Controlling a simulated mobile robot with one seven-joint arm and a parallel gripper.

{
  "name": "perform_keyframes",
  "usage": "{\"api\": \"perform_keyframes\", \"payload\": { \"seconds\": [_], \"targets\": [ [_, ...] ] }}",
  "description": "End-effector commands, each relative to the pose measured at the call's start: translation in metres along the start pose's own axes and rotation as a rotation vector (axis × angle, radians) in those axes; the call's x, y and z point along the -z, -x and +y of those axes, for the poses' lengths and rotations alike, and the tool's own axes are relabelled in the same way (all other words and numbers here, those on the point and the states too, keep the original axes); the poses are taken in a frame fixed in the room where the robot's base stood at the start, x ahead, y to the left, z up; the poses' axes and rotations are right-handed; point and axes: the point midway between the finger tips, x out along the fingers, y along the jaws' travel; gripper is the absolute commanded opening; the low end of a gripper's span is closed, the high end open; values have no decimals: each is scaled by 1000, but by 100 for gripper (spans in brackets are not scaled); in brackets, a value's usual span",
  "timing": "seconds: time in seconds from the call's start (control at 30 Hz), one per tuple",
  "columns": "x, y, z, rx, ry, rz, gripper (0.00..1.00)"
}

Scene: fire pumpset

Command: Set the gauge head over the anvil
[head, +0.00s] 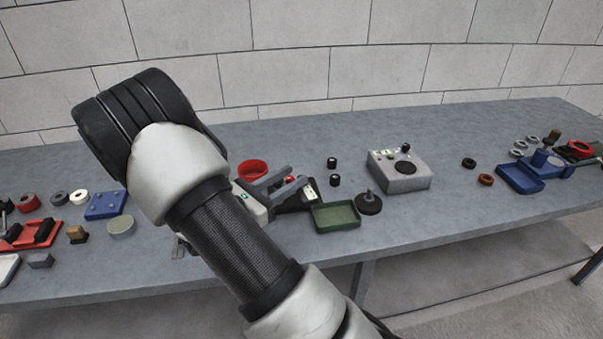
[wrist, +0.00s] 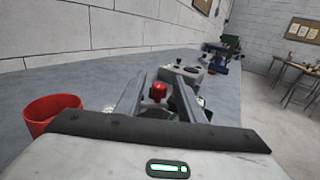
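My gripper (wrist: 158,76) is open, its two grey fingers pointing away over the bench. A red knob (wrist: 158,92) shows between the fingers in the wrist view, with gaps on both sides. Below it is a dark body, partly hidden by the gripper. In the head view this dark body with a pale panel (head: 310,193) sits beside my gripper (head: 300,180). I cannot tell for sure that it is the gauge head. A grey box (head: 402,184) with a black round disc (head: 405,167) stands further right. The disc may be the anvil, but no label shows.
A red round container (wrist: 50,114) stands left of my gripper. A green tray (head: 336,216) and a black disc with a post (head: 368,203) lie in front of the grey box. Blue and red fixtures with loose rings occupy both bench ends. Bench is clear between grey box and right-hand rings.

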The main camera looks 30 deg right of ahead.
Motion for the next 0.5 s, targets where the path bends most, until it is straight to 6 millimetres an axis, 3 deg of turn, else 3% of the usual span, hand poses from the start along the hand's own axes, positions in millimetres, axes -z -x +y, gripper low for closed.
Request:
{"api": "perform_keyframes", "payload": {
  "seconds": [0.2, 0.5],
  "targets": [
    [1, -33, 0, 1, -1, 1, 35],
    [0, -44, 0, 0, -1, 0, 35]
  ]
}}
